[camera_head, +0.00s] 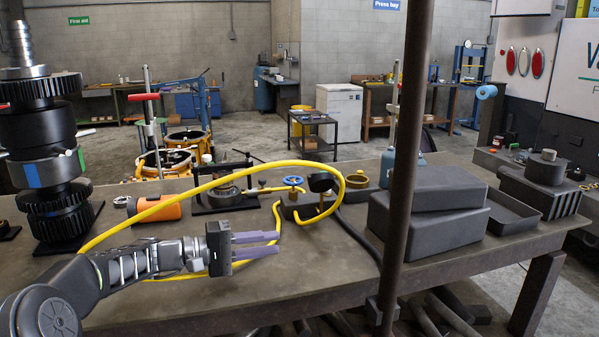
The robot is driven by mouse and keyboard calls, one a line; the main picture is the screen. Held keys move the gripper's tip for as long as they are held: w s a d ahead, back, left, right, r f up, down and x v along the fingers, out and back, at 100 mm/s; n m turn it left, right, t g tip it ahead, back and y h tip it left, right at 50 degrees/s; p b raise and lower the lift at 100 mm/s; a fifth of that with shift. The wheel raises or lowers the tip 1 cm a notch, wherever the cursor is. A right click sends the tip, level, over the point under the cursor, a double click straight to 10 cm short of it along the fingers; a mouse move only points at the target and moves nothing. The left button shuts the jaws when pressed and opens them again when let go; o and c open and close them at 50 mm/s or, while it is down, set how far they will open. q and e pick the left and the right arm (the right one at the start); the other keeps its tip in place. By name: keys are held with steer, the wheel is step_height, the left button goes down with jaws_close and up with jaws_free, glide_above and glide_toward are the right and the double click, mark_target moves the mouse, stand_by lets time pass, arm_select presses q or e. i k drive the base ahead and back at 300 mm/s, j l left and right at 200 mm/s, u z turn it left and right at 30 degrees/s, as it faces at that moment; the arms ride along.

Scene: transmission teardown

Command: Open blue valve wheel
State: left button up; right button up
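The blue valve wheel (293,181) sits on a small fitting on the workbench, near the middle of the view. My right gripper is not in view.
A yellow hose (215,184) arches over the bench around the valve. A dark vertical post (406,160) stands to the right. Grey bins (425,222) fill the bench's right side. The front bench top is mostly clear.

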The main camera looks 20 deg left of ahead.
mark_target(291, 181)
steer(key=i+j, duration=0.3)
steer(key=i, duration=0.15)
steer(key=i+j, duration=0.25)
steer(key=i, duration=0.15)
